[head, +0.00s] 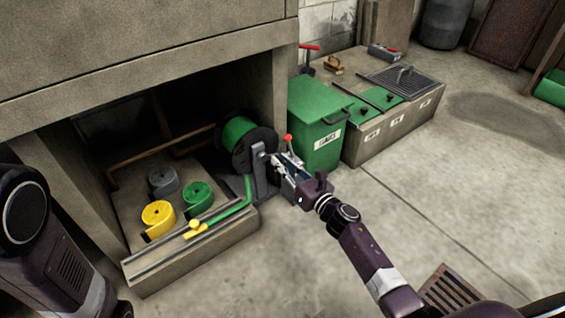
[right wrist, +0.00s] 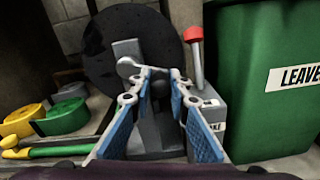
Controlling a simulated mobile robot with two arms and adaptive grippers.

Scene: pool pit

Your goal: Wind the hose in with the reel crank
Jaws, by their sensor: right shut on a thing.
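The reel (head: 262,142) has black flanges and green hose (head: 237,130) wound on it, and stands on a grey bracket at the pit's right edge. Loose hose runs down from it to a yellow nozzle end (head: 194,229) on the front ledge. My right gripper (head: 283,161) is at the reel's near side. In the right wrist view its blue-padded fingers (right wrist: 158,82) are shut on the grey crank (right wrist: 128,66), whose grip is largely hidden between them. A red-knobbed lever (right wrist: 195,50) on a grey box stands just right of the fingers. My left gripper is out of view.
A green lidded bin (head: 318,128) stands close right of the reel. Yellow, green and grey rolls (head: 158,214) lie in the pit.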

